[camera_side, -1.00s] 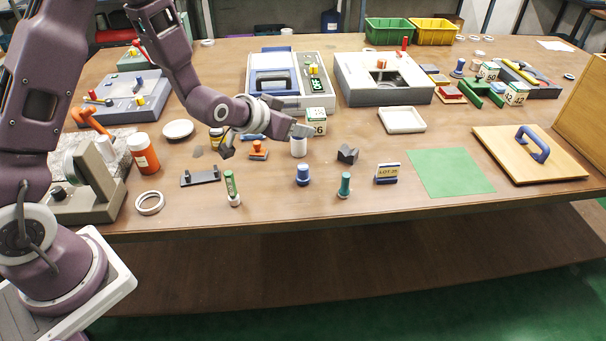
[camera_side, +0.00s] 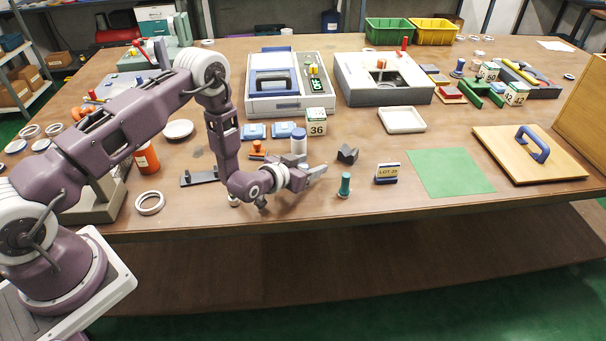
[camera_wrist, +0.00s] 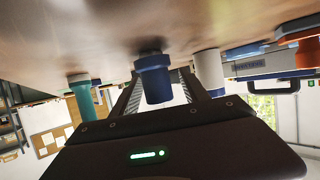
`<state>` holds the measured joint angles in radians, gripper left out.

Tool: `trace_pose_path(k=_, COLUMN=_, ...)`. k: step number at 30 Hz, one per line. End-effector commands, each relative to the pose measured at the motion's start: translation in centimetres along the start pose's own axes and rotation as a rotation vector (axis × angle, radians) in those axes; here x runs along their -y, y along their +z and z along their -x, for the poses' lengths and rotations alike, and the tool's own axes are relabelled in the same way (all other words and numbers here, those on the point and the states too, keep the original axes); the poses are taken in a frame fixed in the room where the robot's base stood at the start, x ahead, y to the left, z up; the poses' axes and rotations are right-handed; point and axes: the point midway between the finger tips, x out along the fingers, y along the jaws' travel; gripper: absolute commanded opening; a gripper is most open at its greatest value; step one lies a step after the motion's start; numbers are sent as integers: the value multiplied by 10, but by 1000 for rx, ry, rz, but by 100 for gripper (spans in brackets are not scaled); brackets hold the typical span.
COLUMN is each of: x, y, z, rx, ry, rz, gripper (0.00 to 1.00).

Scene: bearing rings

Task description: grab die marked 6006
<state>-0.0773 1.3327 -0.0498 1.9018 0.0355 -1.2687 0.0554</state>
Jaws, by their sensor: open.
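My gripper (camera_side: 290,187) is low over the front middle of the table, jaws apart. In the wrist view, which is upside down, a short blue cylindrical piece (camera_wrist: 154,80) with a wider collar stands between the open jaws (camera_wrist: 160,92). I cannot see either jaw pressing on it. I can read no 6006 on any piece.
A sign block reading LOT (camera_side: 387,174) and a green mat (camera_side: 448,174) lie to the right. A cube marked 36 (camera_side: 317,121) is further back. A pale ring (camera_side: 150,203) lies left.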

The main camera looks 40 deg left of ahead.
Motion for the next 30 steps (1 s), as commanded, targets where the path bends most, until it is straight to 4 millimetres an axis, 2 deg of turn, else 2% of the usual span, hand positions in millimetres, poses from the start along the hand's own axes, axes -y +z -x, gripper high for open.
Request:
trace_pose_path(k=2, x=0, y=0, z=0, rx=0, ry=0, rz=0, gripper=53)
trace_pose_path(k=3, x=0, y=0, z=0, rx=0, ry=0, rz=0, gripper=49)
trace_pose_path(k=9, x=0, y=0, z=0, rx=0, ry=0, rz=0, gripper=10)
trace_pose_path(k=11, x=0, y=0, z=0, rx=0, ry=0, rz=0, gripper=0)
trace_pose_path(k=22, x=0, y=-6, z=3, rx=-2, ry=0, rz=0, gripper=0)
trace_pose_path(k=26, x=0, y=-29, z=12, rx=-4, ry=0, rz=-1, gripper=0)
trace_pose_path(k=30, x=0, y=-64, z=26, rx=-6, ry=0, rz=-1, gripper=0)
